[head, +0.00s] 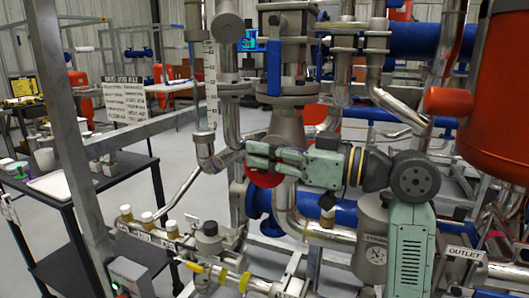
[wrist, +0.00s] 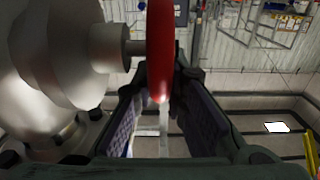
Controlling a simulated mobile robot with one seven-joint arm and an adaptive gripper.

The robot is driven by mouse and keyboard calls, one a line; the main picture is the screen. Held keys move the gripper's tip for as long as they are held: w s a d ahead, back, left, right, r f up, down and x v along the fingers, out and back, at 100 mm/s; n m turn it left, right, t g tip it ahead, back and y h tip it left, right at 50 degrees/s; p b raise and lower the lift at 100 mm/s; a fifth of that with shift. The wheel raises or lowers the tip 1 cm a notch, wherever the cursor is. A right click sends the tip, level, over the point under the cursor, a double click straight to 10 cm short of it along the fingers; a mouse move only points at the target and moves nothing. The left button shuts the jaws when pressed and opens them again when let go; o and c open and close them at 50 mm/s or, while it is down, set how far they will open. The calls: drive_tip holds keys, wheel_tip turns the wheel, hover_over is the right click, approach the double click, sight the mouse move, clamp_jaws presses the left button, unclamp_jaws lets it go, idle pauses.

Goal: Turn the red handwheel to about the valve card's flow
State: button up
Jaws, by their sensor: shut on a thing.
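The red handwheel (head: 262,180) shows as a partly hidden red arc among the pipes near the middle of the head view. In the wrist view its rim (wrist: 160,45) is seen edge-on, running down between my fingers. My gripper (head: 251,156) reaches in from the right and is shut on the rim. The wrist view shows a finger on each side of it (wrist: 162,95). The far part of the wheel is hidden. A white card (head: 125,99) with small print hangs at left; I cannot read its figures.
A vertical scale (head: 211,85) stands left of the pipes. A blue lever (head: 274,68) hangs above the wheel. Grey pipework (wrist: 75,50) is close left of my fingers.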

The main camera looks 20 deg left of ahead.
clamp_jaws()
drive_tip(key=shift+a+r+h+p, duration=0.25)
drive_tip(key=shift+h+p, duration=0.35)
drive_tip(key=shift+p, duration=0.15)
drive_tip(key=shift+f+h, duration=0.2)
drive_tip(key=shift+h, duration=0.1)
drive_tip(key=o, duration=0.7)
unclamp_jaws()
drive_tip(key=shift+f, duration=0.1)
drive_tip(key=d, duration=0.4)
drive_tip(key=d+r, duration=0.1)
drive_tip(key=d, duration=0.3)
drive_tip(key=d+r, duration=0.1)
drive_tip(key=d, duration=0.3)
drive_tip(key=shift+s, duration=0.2)
drive_tip(key=shift+s+f, duration=0.1)
